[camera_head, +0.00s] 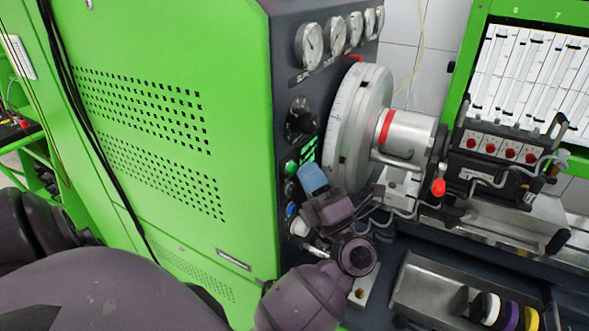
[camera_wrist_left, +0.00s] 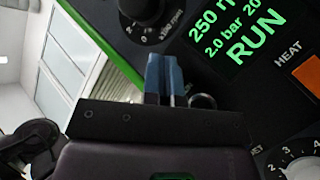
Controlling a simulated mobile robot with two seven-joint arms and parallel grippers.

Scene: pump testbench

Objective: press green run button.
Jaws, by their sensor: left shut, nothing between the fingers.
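The green run button (camera_head: 291,167) sits on the dark control panel of the green machine, below a black knob and left of the lit display (camera_head: 308,148). My left gripper (camera_head: 313,178) is shut and empty, its blue fingertips in front of the panel just right of the button in the head view. Whether they touch the panel I cannot tell. In the left wrist view the closed blue fingers (camera_wrist_left: 165,76) point up the panel between the knob (camera_wrist_left: 145,12) and the display (camera_wrist_left: 245,35), which reads RUN. The green button cannot be made out there. My right gripper is not in view.
A blue button (camera_head: 291,209) lies lower on the panel. In the left wrist view an orange HEAT switch (camera_wrist_left: 308,74) and a white dial (camera_wrist_left: 302,168) are close by. The large graduated wheel (camera_head: 357,125) stands right of the panel, with pipes below it.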

